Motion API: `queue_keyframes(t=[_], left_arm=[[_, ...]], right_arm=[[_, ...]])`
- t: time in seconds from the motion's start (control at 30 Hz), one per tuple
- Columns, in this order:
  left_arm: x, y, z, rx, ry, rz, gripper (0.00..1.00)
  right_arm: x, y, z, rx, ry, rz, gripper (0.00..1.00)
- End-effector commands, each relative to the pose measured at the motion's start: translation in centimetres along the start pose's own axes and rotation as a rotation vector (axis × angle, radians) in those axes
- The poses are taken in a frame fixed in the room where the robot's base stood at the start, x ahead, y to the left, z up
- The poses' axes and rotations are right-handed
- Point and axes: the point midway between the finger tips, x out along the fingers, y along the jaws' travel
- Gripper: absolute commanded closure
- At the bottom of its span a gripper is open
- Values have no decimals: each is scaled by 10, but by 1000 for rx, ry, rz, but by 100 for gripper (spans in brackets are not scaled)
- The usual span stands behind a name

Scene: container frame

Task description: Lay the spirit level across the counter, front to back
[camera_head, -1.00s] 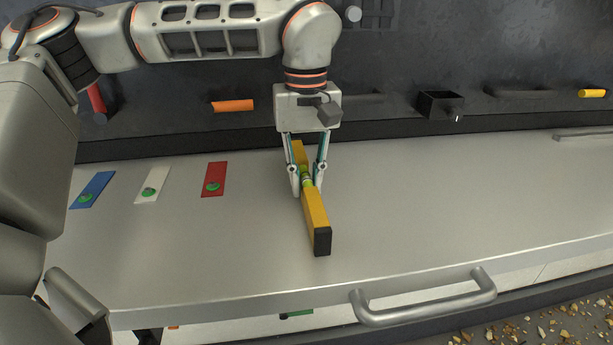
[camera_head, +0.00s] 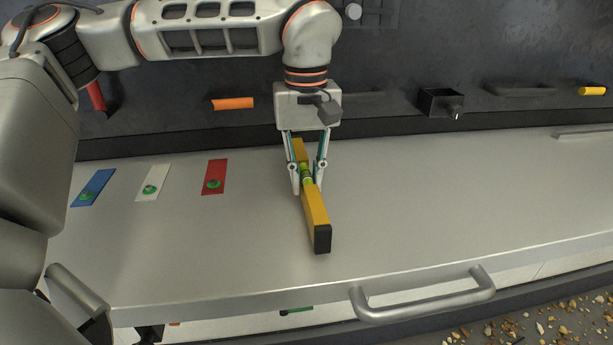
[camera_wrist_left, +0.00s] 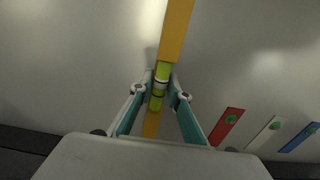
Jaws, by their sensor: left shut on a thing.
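The yellow spirit level (camera_head: 315,210) with black end caps and a green vial section runs front to back over the grey metal counter (camera_head: 430,200). Its near end points to the front edge and slightly right. My left gripper (camera_head: 308,190) points down and is shut on the level around its green middle. In the left wrist view the level (camera_wrist_left: 175,30) passes between the two fingers (camera_wrist_left: 160,95). I cannot tell whether its underside touches the counter. My right gripper is not in view.
Blue (camera_head: 93,188), white (camera_head: 153,183) and red (camera_head: 215,177) cards with green pieces lie to the left on the counter. A bar handle (camera_head: 425,308) juts from the front edge. A small black box (camera_head: 440,103) and an orange piece (camera_head: 233,104) are at the back. The counter's right side is clear.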

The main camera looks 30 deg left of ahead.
Motion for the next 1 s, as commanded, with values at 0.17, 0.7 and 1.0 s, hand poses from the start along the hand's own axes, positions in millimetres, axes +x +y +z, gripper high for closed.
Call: queue_keyframes(t=[0.17,0.7,1.0], left_arm=[[0,0,0,0,0,1,100],[10,0,0,0,0,1,100],[11,0,0,0,0,1,68]], right_arm=[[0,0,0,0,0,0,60],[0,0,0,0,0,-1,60],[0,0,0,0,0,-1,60]])
